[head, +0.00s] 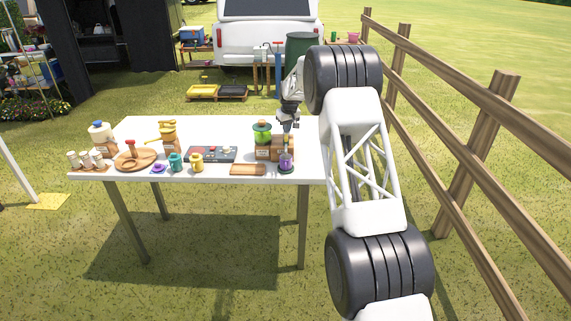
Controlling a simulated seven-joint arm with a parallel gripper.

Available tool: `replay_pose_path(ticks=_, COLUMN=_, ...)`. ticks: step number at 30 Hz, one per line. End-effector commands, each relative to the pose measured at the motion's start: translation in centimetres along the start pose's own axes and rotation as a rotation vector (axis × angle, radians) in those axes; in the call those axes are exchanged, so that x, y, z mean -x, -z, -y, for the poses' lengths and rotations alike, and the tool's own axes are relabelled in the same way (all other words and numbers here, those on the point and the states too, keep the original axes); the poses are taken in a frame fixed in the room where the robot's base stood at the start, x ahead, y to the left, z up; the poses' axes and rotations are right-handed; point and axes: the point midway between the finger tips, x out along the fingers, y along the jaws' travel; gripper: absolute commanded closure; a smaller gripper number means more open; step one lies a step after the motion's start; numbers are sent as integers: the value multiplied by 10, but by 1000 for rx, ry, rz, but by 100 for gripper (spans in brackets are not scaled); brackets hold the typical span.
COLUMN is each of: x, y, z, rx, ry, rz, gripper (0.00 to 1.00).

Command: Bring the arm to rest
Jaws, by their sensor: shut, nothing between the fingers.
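My gripper (287,125) is at the right end of the white table (225,127), above the objects there. It is shut with nothing in it. It looks small and partly hidden, and it points down. My arm rises from the lower right and folds over at a high joint before coming down to the table. A green-lidded container (262,133) stands just left of my gripper. A dark purple jar (286,163) stands in front of it, near the table's front edge.
A wooden fence (460,150) runs along the right. On the table are a dark panel (212,153), a yellow cup (196,162), a teal cup (176,162), a round wooden board (135,160) and several small jars. The table's back middle is clear.

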Motion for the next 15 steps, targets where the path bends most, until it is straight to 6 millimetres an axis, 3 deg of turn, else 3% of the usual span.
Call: replay_pose_path(ticks=15, x=-10, y=-2, z=0, rx=0, ry=1, rz=2, gripper=100)
